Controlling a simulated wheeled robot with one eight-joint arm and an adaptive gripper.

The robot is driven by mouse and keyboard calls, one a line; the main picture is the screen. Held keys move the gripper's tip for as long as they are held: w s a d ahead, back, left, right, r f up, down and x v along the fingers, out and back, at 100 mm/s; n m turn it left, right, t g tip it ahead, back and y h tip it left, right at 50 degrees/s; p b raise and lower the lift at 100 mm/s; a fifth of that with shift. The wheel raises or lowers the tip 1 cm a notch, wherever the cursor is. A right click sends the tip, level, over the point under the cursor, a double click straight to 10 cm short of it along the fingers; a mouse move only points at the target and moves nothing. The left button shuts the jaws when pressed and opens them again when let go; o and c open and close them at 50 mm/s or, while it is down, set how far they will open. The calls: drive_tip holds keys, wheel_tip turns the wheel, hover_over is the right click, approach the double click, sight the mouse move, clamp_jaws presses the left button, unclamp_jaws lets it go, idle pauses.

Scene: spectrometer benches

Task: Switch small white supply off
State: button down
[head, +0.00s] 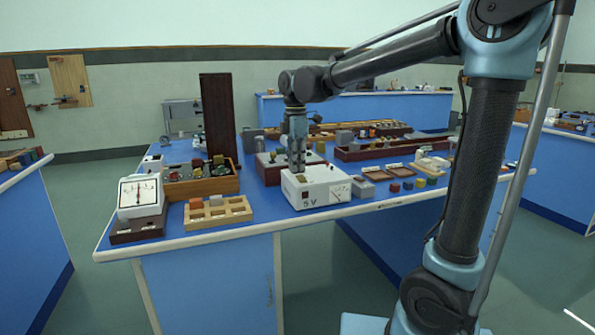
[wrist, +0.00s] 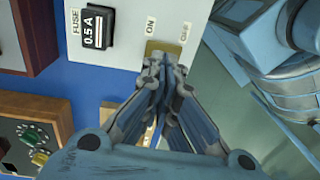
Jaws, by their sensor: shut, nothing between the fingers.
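The small white supply (head: 318,190) is a white box marked 5 V with a meter on its front, near the front edge of the blue bench in the head view. Its top panel (wrist: 125,20) fills the upper part of the wrist view, with a 0.5 A fuse holder and a brass switch plate (wrist: 170,47) between the ON and OFF labels. My gripper (wrist: 163,60) is shut and empty, pointing down with its fingertips over the switch plate. It also shows above the supply in the head view (head: 298,170). The fingertips hide the switch lever, so I cannot tell its position or any contact.
A white meter (head: 140,192) on a dark base stands at the bench's left end. A wooden block tray (head: 222,218) lies left of the supply. A dark wooden box (head: 268,170) stands close behind it. A grey block (head: 363,190) and small coloured blocks lie to the right.

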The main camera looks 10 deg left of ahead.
wheel_tip(320, 180, up, 12)
drive_tip(key=s, duration=0.1)
drive_tip(key=shift+d+f, duration=0.15)
drive_tip(key=shift+d, duration=0.2)
drive_tip(key=shift+s, duration=0.1)
drive_tip(key=s+d+f+m, duration=0.1)
drive_tip(key=d+f+m, duration=0.3)
drive_tip(key=d, duration=0.3)
drive_tip(key=s+d+f+m+t, duration=0.1)
drive_tip(key=d+f+m, duration=0.2)
drive_tip(key=d, duration=0.5)
drive_tip(key=s+d+f+m, duration=0.1)
drive_tip(key=d+f+m, duration=0.3)
drive_tip(key=d, duration=0.3)
drive_tip(key=s+d+f+m+t, duration=0.1)
drive_tip(key=s+d+f+m, duration=0.5)
drive_tip(key=f, duration=0.3)
drive_tip(key=s+d+f+m, duration=0.6)
drive_tip(key=d+f+m, duration=0.1)
drive_tip(key=f, duration=0.3)
drive_tip(key=shift+d+f+t, duration=0.2)
drive_tip(key=shift+d+t, duration=0.2)
drive_tip(key=shift+d, duration=0.4)
drive_tip(key=shift+w, duration=0.1)
drive_tip(key=shift+w+f, duration=0.2)
drive_tip(key=shift+w, duration=0.15)
